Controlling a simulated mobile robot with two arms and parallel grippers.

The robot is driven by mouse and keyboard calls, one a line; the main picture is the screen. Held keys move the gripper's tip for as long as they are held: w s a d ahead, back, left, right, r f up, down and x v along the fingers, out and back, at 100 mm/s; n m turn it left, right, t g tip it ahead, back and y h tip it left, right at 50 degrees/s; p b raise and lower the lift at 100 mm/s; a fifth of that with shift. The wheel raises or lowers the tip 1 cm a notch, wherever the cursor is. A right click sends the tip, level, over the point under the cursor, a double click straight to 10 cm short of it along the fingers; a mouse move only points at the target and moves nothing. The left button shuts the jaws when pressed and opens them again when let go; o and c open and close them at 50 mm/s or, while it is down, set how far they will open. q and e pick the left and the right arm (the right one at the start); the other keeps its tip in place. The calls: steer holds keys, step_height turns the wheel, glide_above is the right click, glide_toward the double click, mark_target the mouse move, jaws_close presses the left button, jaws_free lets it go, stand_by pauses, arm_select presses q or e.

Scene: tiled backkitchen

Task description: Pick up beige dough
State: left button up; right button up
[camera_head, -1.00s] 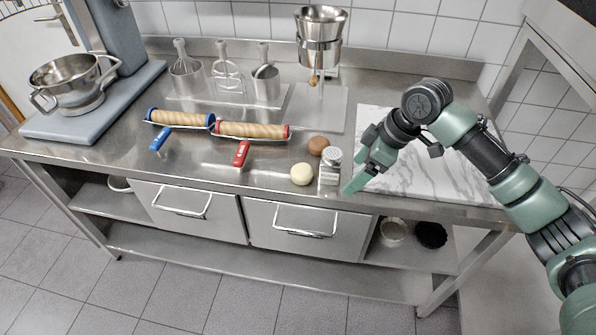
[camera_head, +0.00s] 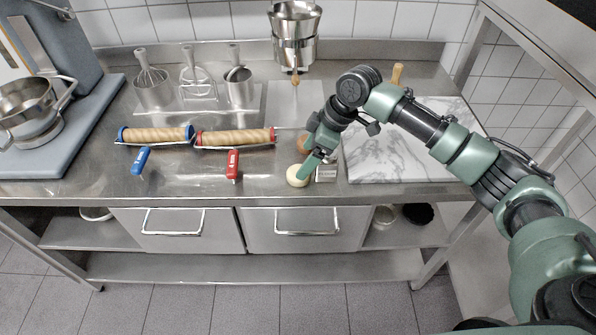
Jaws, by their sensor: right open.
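The beige dough (camera_head: 296,176) is a pale round ball on the steel counter, near its front edge. My right gripper (camera_head: 308,166) is just above and to the right of the dough, its fingers pointing down towards it and one fingertip overlapping its edge in the picture. The gripper is open; whether a finger touches the dough I cannot tell. A brown ball (camera_head: 303,144) behind the gripper is partly hidden by it. My left gripper is not in view.
A shaker (camera_head: 327,173) stands close to the right of the dough, partly covered by my gripper. A marble board (camera_head: 400,160) lies to the right. Red (camera_head: 235,137) and blue (camera_head: 155,134) rolling pins lie left. The counter directly left of the dough is clear.

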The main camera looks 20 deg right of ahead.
steer(key=shift+w+a+f, duration=0.2)
steer(key=shift+a+f, duration=0.15)
steer(key=shift+f, duration=0.25)
steer(key=x, duration=0.1)
steer(key=p+x, duration=0.1)
steer(key=x, duration=0.1)
steer(key=p+x, duration=0.1)
steer(key=shift+s+d+f, duration=0.1)
steer(key=shift+s+f, duration=0.1)
steer(key=shift+f, duration=0.05)
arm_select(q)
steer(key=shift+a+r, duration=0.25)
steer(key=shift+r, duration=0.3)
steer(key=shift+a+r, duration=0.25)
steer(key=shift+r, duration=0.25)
arm_select(e)
steer(key=shift+w+f, duration=0.15)
steer(key=shift+f, duration=0.2)
steer(key=shift+r, duration=0.1)
steer(key=c, duration=1.5)
steer(key=shift+c, duration=0.2)
